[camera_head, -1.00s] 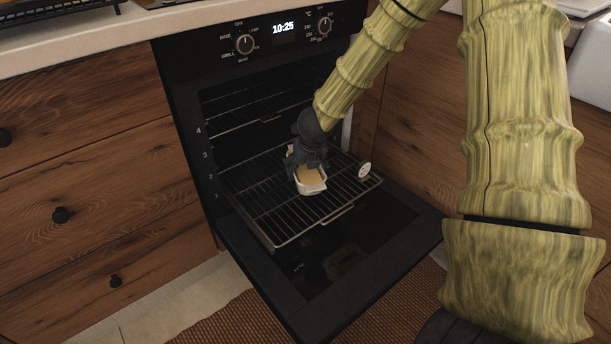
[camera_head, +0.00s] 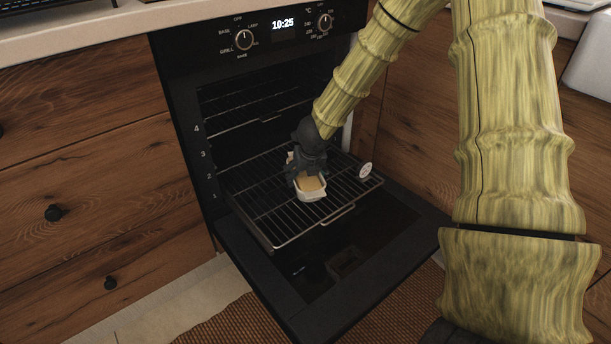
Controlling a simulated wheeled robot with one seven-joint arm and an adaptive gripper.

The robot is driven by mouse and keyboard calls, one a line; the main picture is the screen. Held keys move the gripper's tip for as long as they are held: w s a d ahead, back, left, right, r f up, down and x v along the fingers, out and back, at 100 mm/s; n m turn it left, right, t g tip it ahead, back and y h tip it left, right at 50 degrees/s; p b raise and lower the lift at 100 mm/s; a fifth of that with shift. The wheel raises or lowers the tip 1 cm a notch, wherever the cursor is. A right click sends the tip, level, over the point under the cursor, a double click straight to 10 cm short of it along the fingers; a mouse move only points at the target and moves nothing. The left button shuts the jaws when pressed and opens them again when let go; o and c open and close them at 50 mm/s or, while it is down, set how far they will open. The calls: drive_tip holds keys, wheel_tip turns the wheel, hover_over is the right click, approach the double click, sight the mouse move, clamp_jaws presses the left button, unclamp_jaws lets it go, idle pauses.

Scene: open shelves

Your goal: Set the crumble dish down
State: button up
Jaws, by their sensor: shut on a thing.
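The crumble dish (camera_head: 311,195) is a small white dish with a pale tan filling. It is at the pulled-out oven rack (camera_head: 262,222), near the middle of its wires. My gripper (camera_head: 306,177) reaches down from above and is shut on the far side of the dish. The dish looks level. I cannot tell whether its base touches the wires or hangs just above them. The gripper hides the back of the dish, and the fingertips are hard to make out.
The oven door (camera_head: 340,262) is folded down below the rack. A round white dial (camera_head: 366,170) sits at the rack's right edge. An upper rack (camera_head: 245,113) is inside the oven. Wooden drawers (camera_head: 95,180) stand at the left. The rack's wires left of the dish are bare.

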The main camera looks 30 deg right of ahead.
drive_tip(key=o, duration=1.5)
drive_tip(key=shift+c, duration=0.2)
drive_tip(key=shift+f, duration=0.1)
drive_tip(key=p+v, duration=0.6)
drive_tip(key=v, duration=0.6)
